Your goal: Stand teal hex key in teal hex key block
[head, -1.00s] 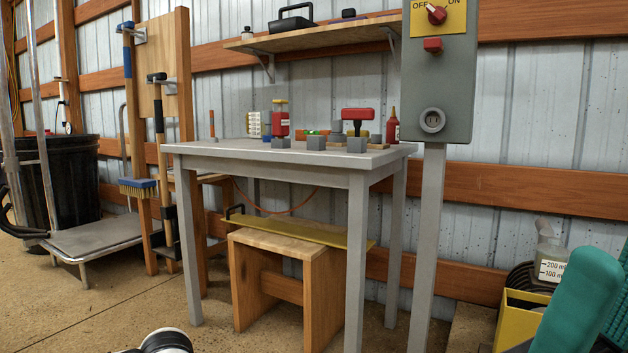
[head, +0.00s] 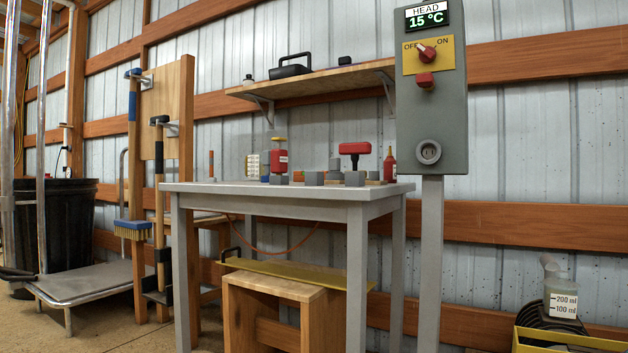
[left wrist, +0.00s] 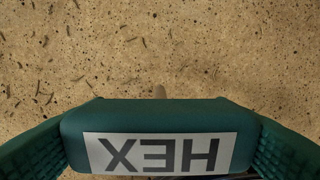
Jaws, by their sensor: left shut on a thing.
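The teal hex key (left wrist: 190,115) is in the left wrist view, with a white label reading HEX upside down. A small pale tip, perhaps its shaft, shows at its far edge. My left gripper (left wrist: 158,122) has its ribbed teal fingers at either side of the handle and is shut on it. Only bare floor shows beyond the hex key. My left gripper is not in the head view, and my right gripper is in neither view. I cannot pick out a teal hex key block among the small items on the table.
A grey table (head: 280,191) holds grey blocks (head: 355,178), a red-handled tool (head: 355,148) and bottles. A wooden stool (head: 265,288) stands under it. A grey control box (head: 432,115) on a post stands at its right. A yellow crate (head: 560,341) and flask (head: 560,298) are lower right.

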